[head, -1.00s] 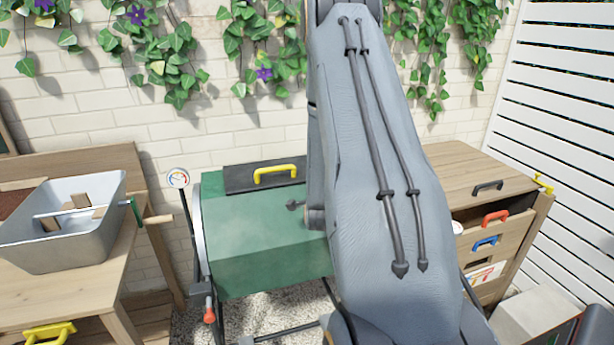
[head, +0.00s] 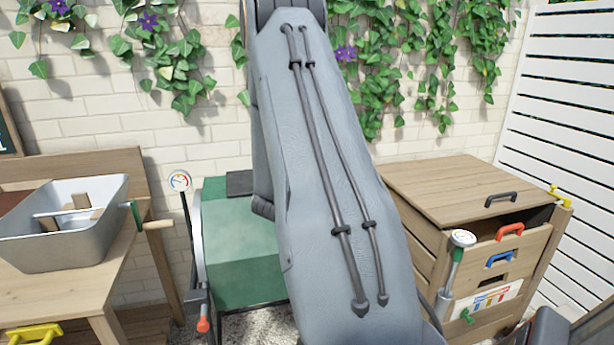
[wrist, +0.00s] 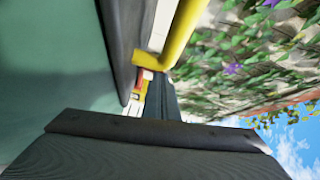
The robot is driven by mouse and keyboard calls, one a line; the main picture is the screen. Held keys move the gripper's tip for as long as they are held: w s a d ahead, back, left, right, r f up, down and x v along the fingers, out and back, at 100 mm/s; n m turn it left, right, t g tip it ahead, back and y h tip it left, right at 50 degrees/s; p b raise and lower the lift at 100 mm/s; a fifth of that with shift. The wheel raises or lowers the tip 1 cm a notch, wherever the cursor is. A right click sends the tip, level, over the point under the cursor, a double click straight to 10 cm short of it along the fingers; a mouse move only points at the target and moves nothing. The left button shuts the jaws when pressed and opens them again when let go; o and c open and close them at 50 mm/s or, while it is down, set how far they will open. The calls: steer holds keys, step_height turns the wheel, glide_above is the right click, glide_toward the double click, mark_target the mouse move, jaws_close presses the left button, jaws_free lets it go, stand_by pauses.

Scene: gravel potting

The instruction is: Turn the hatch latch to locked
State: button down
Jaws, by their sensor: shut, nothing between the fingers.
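The hatch is a dark panel on top of the green drum (head: 232,252). In the head view only a corner of the hatch (head: 240,183) shows, and my arm hides its yellow handle and the latch. In the wrist view the hatch's dark edge (wrist: 122,40) runs beside the green drum wall (wrist: 50,70). The yellow handle (wrist: 182,38) is close by. A small red, yellow and white patch (wrist: 140,88) shows near it, and I cannot tell whether it belongs to the latch. My gripper (wrist: 160,88) is shut and empty, close to the handle; contact is unclear.
A grey tub (head: 68,245) stands on the wooden bench at left. A dial gauge (head: 180,181) stands beside the drum. A wooden cabinet (head: 450,185) with coloured drawer handles is at right, with a dial tool (head: 462,240) at its front. A brick wall with ivy is behind.

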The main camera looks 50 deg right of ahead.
steer(key=shift+w, duration=0.2)
stand_by(0.3)
steer(key=s+a, duration=0.2)
steer(key=s, duration=0.1)
steer(key=shift+s+a+r, duration=0.3)
steer(key=shift+a+r, duration=0.1)
steer(key=w+a+b, duration=0.1)
steer(key=a+b, duration=0.1)
steer(key=a, duration=0.6)
steer(key=shift+a+r, duration=0.15)
steer(key=shift+a, duration=0.15)
steer(key=shift+w, duration=0.1)
